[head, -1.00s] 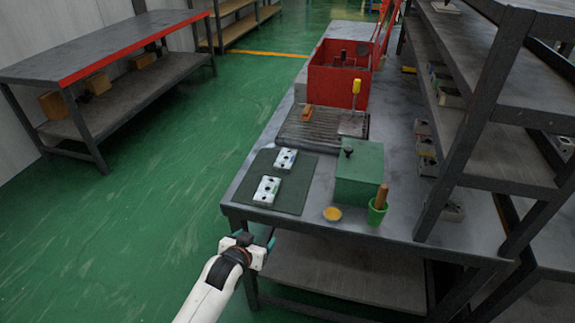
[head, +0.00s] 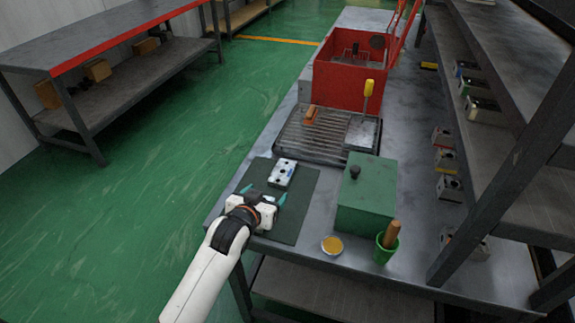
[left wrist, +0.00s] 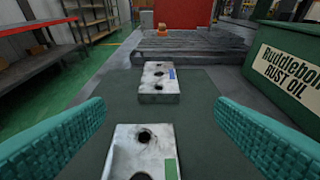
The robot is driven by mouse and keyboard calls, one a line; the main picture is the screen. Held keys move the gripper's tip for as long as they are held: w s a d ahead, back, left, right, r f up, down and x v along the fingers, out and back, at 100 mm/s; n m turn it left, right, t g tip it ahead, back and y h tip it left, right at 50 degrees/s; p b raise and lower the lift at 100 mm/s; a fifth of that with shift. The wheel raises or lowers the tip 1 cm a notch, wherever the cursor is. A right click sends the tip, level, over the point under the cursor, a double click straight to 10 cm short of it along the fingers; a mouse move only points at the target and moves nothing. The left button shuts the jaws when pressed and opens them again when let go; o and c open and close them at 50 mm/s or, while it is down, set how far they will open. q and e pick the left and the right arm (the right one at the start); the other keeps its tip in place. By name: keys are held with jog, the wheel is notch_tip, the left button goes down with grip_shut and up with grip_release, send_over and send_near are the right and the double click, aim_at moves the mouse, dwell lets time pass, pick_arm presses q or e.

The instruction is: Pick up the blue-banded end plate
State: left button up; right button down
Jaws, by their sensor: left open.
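The blue-banded end plate (head: 283,173) is a pale metal block with holes, flat at the far part of the dark mat (head: 298,207). In the left wrist view this plate (left wrist: 157,84) shows a blue mark on its right side. A similar plate with a green mark (left wrist: 139,150) lies nearer, low in the left wrist view; my gripper mostly hides it in the head view. My left gripper (head: 264,195) is open and empty over the near part of the mat, its teal fingers spread (left wrist: 160,106) short of the blue-marked plate. My right gripper is not in view.
A green box (head: 366,196) stands right of the mat, with a yellow dish (head: 332,245) and green cup (head: 385,249) in front. Behind are a ribbed tray (head: 318,138) and red bin (head: 345,83). Shelving with several blocks (head: 448,160) rises at right.

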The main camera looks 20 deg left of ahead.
aim_at(279, 178)
pick_arm(q)
jog(key=x, duration=0.4)
jog(key=shift+w, duration=0.35)
jog(key=shift+w+f, duration=0.2)
jog(key=shift+w, duration=0.15)
jog(key=shift+w+f, duration=0.15)
jog(key=shift+w, duration=0.35)
jog(key=x, duration=0.3)
jog(key=shift+w, duration=0.25)
jog(key=shift+w+f, duration=0.25)
jog(key=shift+w, duration=0.25)
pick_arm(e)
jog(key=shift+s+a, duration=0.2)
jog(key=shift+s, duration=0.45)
pick_arm(q)
jog(key=shift+c, duration=0.4)
jog(key=shift+r, duration=0.1)
jog(key=c, duration=1.2)
